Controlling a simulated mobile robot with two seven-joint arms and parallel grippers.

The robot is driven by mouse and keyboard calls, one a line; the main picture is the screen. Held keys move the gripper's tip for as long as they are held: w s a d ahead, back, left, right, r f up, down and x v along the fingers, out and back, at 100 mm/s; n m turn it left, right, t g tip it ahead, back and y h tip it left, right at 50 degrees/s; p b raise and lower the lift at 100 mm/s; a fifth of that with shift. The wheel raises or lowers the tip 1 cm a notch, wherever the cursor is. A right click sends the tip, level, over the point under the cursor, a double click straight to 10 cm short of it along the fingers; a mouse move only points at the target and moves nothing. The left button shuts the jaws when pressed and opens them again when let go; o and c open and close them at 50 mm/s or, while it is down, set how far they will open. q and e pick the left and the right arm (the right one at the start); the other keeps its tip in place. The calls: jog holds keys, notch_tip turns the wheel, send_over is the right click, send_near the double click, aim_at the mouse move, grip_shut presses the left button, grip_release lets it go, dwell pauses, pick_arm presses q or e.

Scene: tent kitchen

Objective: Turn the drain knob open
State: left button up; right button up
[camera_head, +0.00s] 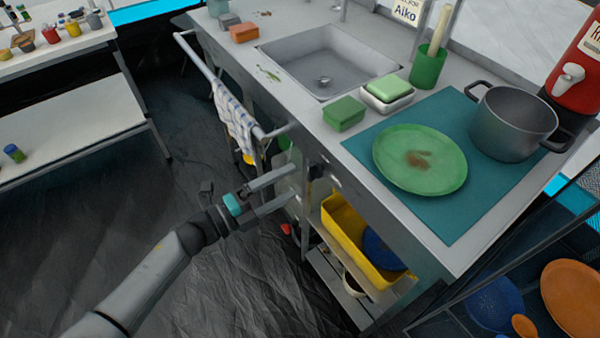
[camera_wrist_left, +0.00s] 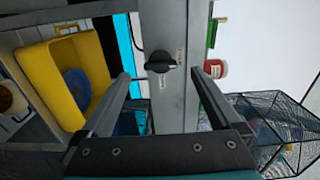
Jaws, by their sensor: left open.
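The drain knob (camera_wrist_left: 160,62) is black and sits on a grey panel with small labels around it. In the left wrist view it shows between and beyond the two fingers. My left gripper (camera_wrist_left: 161,76) is open and empty, with a finger on each side of the knob in that view. I cannot tell any contact. In the head view the left gripper (camera_head: 292,182) reaches to the front of the sink counter. A small dark shape there near its fingertips may be the knob. My right gripper is out of view.
The counter holds a sink (camera_head: 325,62), a green plate (camera_head: 440,178), a grey pot (camera_head: 513,125) and a red dispenser (camera_head: 578,70). A towel (camera_head: 234,118) hangs on a rail left of the gripper. A yellow bin (camera_head: 342,228) stands on the shelf below.

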pick_arm(q)
jog(key=v, duration=1)
jog(key=shift+p, duration=0.45)
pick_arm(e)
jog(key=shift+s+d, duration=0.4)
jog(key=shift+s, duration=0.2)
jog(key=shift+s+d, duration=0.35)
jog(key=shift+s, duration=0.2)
